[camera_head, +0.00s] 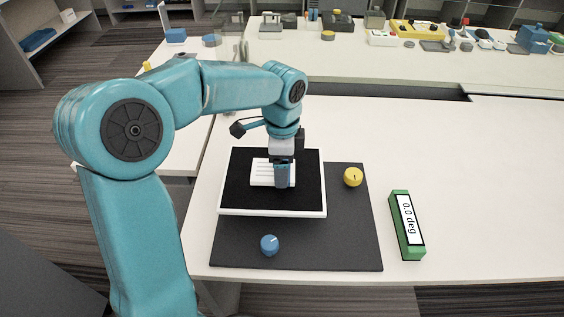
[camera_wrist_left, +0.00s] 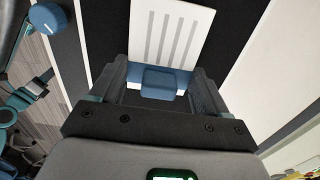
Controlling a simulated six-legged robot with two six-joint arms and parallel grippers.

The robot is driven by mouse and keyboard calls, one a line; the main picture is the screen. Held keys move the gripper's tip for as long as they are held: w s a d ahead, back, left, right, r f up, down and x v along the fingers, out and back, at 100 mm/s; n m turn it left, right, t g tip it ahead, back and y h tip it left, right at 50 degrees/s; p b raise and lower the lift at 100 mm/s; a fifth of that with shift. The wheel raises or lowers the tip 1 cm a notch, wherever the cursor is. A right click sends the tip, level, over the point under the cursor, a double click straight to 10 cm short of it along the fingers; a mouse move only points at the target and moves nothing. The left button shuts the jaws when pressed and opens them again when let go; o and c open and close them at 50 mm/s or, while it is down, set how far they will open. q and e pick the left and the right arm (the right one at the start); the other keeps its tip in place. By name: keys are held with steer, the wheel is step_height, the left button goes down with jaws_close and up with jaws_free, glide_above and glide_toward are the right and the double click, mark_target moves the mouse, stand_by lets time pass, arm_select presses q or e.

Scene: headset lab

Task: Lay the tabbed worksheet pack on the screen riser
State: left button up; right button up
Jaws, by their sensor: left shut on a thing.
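The worksheet pack (camera_head: 260,171) is a white sheet with grey lines, over the black top of the screen riser (camera_head: 236,191), a low white-edged platform. My left gripper (camera_head: 283,183) points down over the riser, shut on the pack's blue tab. The left wrist view shows the pack (camera_wrist_left: 168,38), with the blue tab between the fingers of my left gripper (camera_wrist_left: 159,82). The riser's black top (camera_wrist_left: 108,30) shows beside the pack there. I cannot tell whether the pack touches the riser. My right gripper is not in view.
The riser stands on a dark mat (camera_head: 340,235) with a blue knob (camera_head: 269,244) in front and a yellow knob (camera_head: 353,177) to the right. A green angle gauge (camera_head: 407,225) reading 0.0 deg lies right of the mat. The white table (camera_head: 480,170) is clear farther right.

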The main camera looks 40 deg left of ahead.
arm_select(q)
steer(key=shift+f, duration=0.3)
steer(key=o, duration=1.1)
steer(key=shift+c, duration=0.2)
steer(key=shift+r, duration=0.15)
step_height(320, 180, up, 16)
steer(key=p, duration=0.3)
steer(key=shift+p, duration=0.35)
